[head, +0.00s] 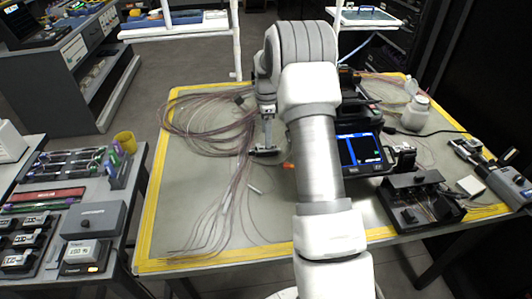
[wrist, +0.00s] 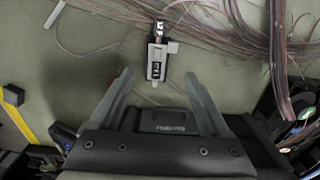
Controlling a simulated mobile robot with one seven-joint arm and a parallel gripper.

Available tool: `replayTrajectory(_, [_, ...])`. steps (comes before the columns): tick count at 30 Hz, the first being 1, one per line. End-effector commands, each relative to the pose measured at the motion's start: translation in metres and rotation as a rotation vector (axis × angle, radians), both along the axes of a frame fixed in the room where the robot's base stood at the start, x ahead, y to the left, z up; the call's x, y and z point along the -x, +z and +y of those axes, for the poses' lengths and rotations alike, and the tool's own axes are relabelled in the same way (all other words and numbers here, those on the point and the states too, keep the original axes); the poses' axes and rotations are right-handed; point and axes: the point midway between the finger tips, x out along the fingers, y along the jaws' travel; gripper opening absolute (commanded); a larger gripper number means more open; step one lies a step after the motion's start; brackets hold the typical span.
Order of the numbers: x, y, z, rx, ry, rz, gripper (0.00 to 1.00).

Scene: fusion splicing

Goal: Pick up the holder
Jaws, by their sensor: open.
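The holder (wrist: 157,62) is a small grey and black clip-like piece with a pale end. In the wrist view it lies on the grey-green mat, beyond my fingertips and roughly centred between them. My gripper (wrist: 159,76) is open, with its two grey fingers apart and nothing visible between them. In the head view my gripper (head: 265,152) is low over the middle of the mat, left of the splicer; I cannot make out the holder clearly there. I cannot tell the exact height of the fingers above the mat.
Loose fibre cables (head: 205,118) spread over the mat's left half and pass close to the holder. The splicer (head: 360,150) with a lit screen and a black cutting device (head: 418,200) stand at right. A side table with tools (head: 75,165) is at left.

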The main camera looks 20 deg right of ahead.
Motion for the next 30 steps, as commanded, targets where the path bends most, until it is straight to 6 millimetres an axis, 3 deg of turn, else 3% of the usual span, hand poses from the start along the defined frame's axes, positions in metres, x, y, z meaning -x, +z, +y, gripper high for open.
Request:
replayTrajectory(10, [0.005, -0.046, 0.003, -0.002, 0.000, 0.004, 0.80])
replayTrajectory(18, [0.005, -0.050, 0.003, 0.000, 0.001, 0.001, 0.80])
replayTrajectory(30, [0.004, -0.050, 0.003, 0.000, 0.001, 0.001, 0.10])
